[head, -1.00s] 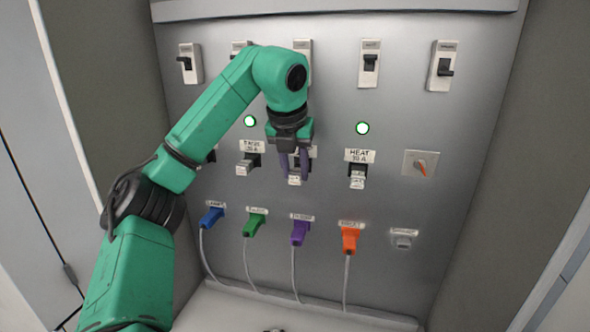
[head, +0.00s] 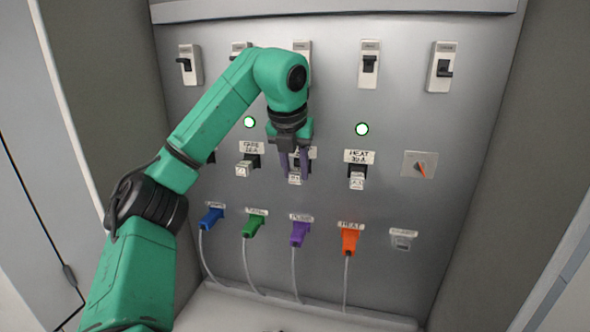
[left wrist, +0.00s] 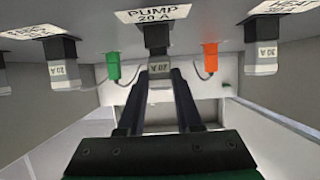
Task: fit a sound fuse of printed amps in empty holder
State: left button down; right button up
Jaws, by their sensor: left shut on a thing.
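My left gripper (head: 294,173) is shut on a pale fuse (head: 295,181) under the holder labelled PUMP. In the left wrist view the dark fingers (left wrist: 156,75) stand on both sides of this fuse (left wrist: 160,71), which seems to be printed 20 A. Its top meets the black PUMP holder (left wrist: 156,38), under the label PUMP 20 A (left wrist: 153,13); I cannot tell how deep it sits. Fuses also sit in the holder to the left (head: 243,169) and the HEAT holder (head: 357,181). The far-left holder (head: 211,157) is mostly hidden by my arm. My right gripper is out of view.
Switches (head: 369,64) line the top of the panel, with two lit green lamps (head: 362,129) below. A dial (head: 420,165) is at the right. Blue, green, purple and orange plugs (head: 350,240) with hanging cables run below the holders, beside an empty-looking socket (head: 402,240).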

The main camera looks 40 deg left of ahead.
pick_arm(q)
jog(key=shift+w+a, duration=0.15)
jog(key=shift+w, duration=0.15)
jog(key=shift+r, duration=0.3)
dwell(0.8)
jog(key=c, duration=0.5)
grip_release()
jog(key=shift+r, duration=0.1)
